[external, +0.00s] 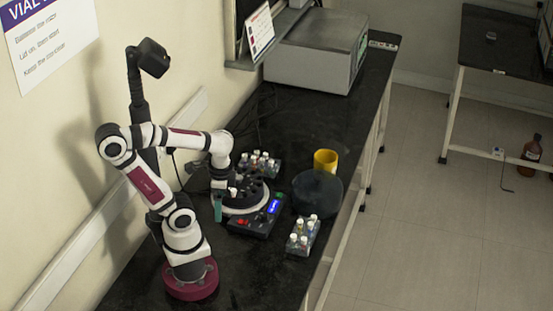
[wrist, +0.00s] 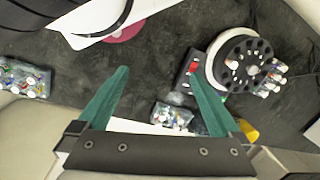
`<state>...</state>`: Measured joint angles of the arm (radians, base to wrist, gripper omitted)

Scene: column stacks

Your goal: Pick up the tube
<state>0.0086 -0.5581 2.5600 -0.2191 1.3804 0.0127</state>
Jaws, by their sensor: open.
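Several small tubes with mostly white caps stand in racks, and I cannot tell which one is the tube meant. One rack (external: 303,236) stands at the front right of the bench; another rack (external: 259,165) stands behind the round rotor device (external: 246,197). In the wrist view, a rack of tubes (wrist: 172,116) shows between my fingers, close to the right one, and the rotor (wrist: 240,66) lies to the right. My gripper (wrist: 158,65) is open with teal fingers and nothing between the tips. In the external view my gripper (external: 219,207) hangs left of the rotor.
A dark round bowl or lid (external: 317,191) and a yellow cup (external: 325,161) stand right of the rotor. A control box (external: 257,221) with a lit display sits in front of it. A large grey instrument (external: 314,55) fills the back. Another rack (wrist: 25,78) shows at the wrist view's left.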

